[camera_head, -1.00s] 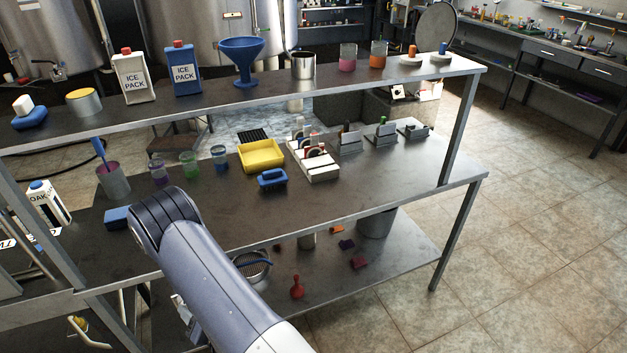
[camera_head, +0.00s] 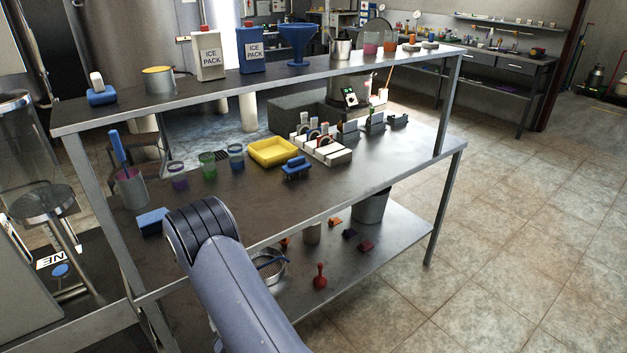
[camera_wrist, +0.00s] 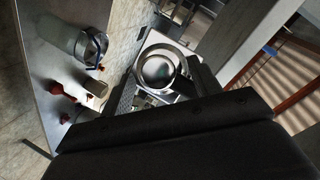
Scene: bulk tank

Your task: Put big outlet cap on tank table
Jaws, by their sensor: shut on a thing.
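In the wrist view my gripper (camera_wrist: 163,84) is shut on a round, shiny metal piece (camera_wrist: 158,70), which looks like the big outlet cap. It sits between the two dark fingers, and its lower edge is partly hidden by them. In the head view my arm reaches down in front of the table, and the gripper and cap are out of sight. A long steel table (camera_head: 330,190) with a raised shelf and a lower shelf stands before me. I cannot tell whether this is the tank table.
The tabletop holds a yellow tray (camera_head: 272,152), a blue brush (camera_head: 296,168), several cups and a white rack (camera_head: 322,150). The raised shelf carries ice packs (camera_head: 208,55) and a blue funnel (camera_head: 298,45). A sieve (camera_head: 268,268) is on the lower shelf. Floor at right is clear.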

